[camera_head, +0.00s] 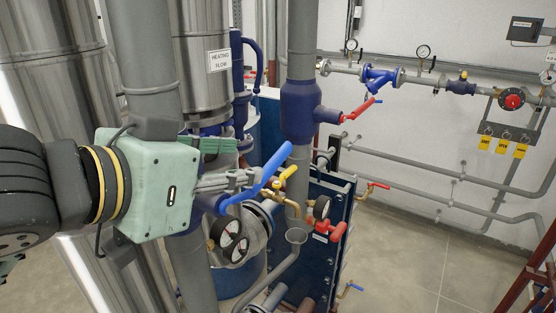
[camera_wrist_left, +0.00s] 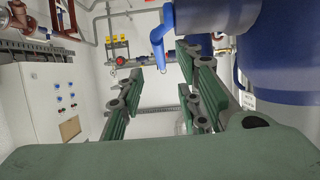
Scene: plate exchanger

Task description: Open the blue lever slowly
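The blue lever (camera_head: 258,179) slants up to the right from a valve on a grey pipe, left of centre in the head view. My left gripper (camera_head: 243,163) reaches in from the left with its fingers beside the lever. In the left wrist view its two green-padded fingers (camera_wrist_left: 162,76) are spread wide with nothing clamped between them. The blue lever (camera_wrist_left: 160,42) shows there bent downward, near the gap at the fingertips. I cannot tell whether a finger touches it. My right gripper is in neither view.
A yellow lever (camera_head: 286,178), pressure gauges (camera_head: 229,233) and a red-handled valve (camera_head: 330,227) crowd close to the lever. A dark blue plate exchanger (camera_head: 325,262) stands behind.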

